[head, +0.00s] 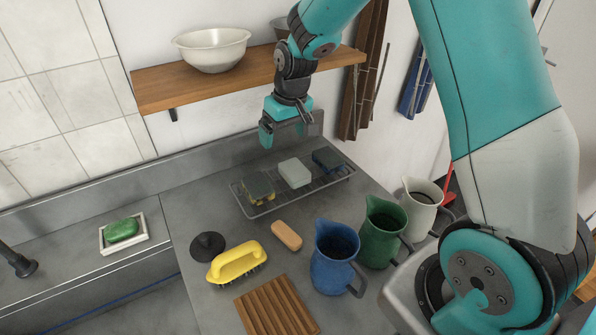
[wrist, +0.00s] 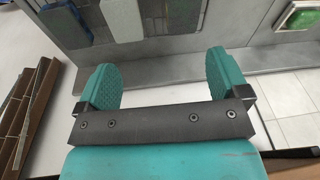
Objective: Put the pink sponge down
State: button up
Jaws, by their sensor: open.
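My gripper (head: 284,132) is open and empty, in the air above the back of the grey counter, behind the wire rack (head: 262,212). Its two teal fingers stand wide apart in the wrist view (wrist: 172,72), with nothing between them. No clearly pink sponge shows. On the rack lie a dark grey-topped sponge with a yellowish lower part (head: 258,187), a pale block (head: 295,172) and a dark blue-grey block (head: 327,160). A peach-tan rounded block (head: 287,235) lies on the counter in front of the rack; I cannot tell whether it is a sponge.
Blue (head: 334,258), green (head: 382,232) and cream (head: 421,207) jugs stand right of the rack. A yellow brush (head: 238,263), black round thing (head: 207,246) and slatted wooden board (head: 277,308) lie in front. A shelf (head: 200,84) with bowls hangs near my arm.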

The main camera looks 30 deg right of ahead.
jog(key=s+a+r+n+y, duration=0.2)
jog(key=s+a+r, duration=0.6)
jog(key=s, duration=0.2)
jog(key=s+a+r+n+g, duration=0.1)
jog(key=s+a+r+n, duration=0.1)
jog(key=s, duration=0.7)
jog(key=s+a+r+n+y, duration=0.1)
jog(key=s+a+r, duration=0.2)
jog(key=s, duration=0.7)
jog(key=shift+a+r+n+g, duration=0.15)
jog(key=shift+a+n+g, duration=0.25)
